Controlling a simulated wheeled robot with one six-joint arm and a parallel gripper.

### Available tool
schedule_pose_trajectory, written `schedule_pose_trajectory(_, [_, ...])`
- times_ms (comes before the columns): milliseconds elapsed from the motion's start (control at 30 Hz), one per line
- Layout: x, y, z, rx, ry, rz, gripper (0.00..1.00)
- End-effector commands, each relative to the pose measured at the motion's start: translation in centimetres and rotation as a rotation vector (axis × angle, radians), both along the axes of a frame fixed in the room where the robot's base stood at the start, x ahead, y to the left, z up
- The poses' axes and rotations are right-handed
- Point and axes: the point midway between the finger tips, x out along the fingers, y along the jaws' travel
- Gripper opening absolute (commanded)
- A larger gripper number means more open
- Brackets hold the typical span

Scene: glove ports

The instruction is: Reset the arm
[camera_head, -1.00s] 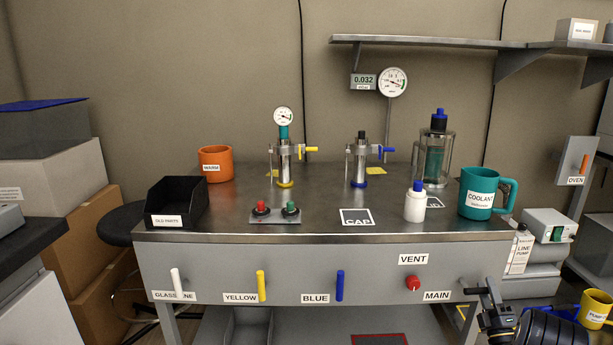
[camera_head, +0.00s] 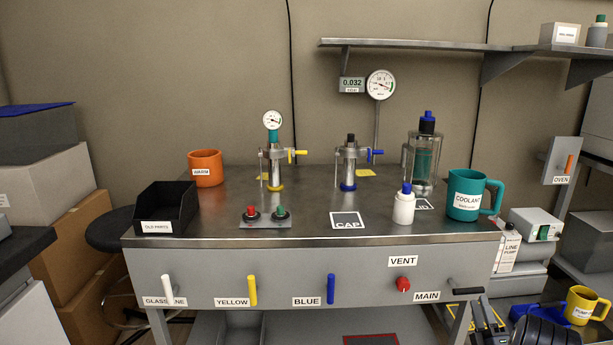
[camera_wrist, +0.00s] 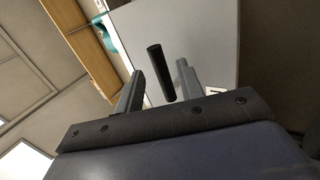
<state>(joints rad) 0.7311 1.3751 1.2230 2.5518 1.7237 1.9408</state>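My gripper (camera_wrist: 158,72) is open in the wrist view, with one grey finger on each side of a black bar handle (camera_wrist: 161,74). Gaps show between the handle and both fingers. In the head view the same black handle (camera_head: 468,291) sticks out of the bench front, right of the MAIN label (camera_head: 426,296). My gripper also shows there, low at the right (camera_head: 488,312), just below and right of that handle; its fingertips are hard to make out. My dark arm fills the lower right corner.
The bench (camera_head: 300,258) carries mugs, clamps, a black bin (camera_head: 165,207) and a white bottle (camera_head: 404,206). White, yellow and blue levers and a red VENT knob (camera_head: 403,284) stick out of its front. A yellow mug (camera_head: 583,306) stands near my arm.

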Motion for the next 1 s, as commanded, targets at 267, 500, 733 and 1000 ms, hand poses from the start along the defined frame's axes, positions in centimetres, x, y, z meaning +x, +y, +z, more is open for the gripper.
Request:
schedule_pose_trajectory(267, [4.2, -0.1, 2.9, -0.018, -0.002, 0.000, 0.36])
schedule_pose_trajectory(500, [4.1, 0.4, 3.9, -0.205, -0.001, 0.000, 0.36])
schedule_pose_trajectory(733, [4.0, 0.8, 4.1, -0.255, -0.001, 0.000, 0.36])
schedule_pose_trajectory(1000, [4.0, 0.8, 4.2, -0.255, -0.001, 0.000, 0.36])
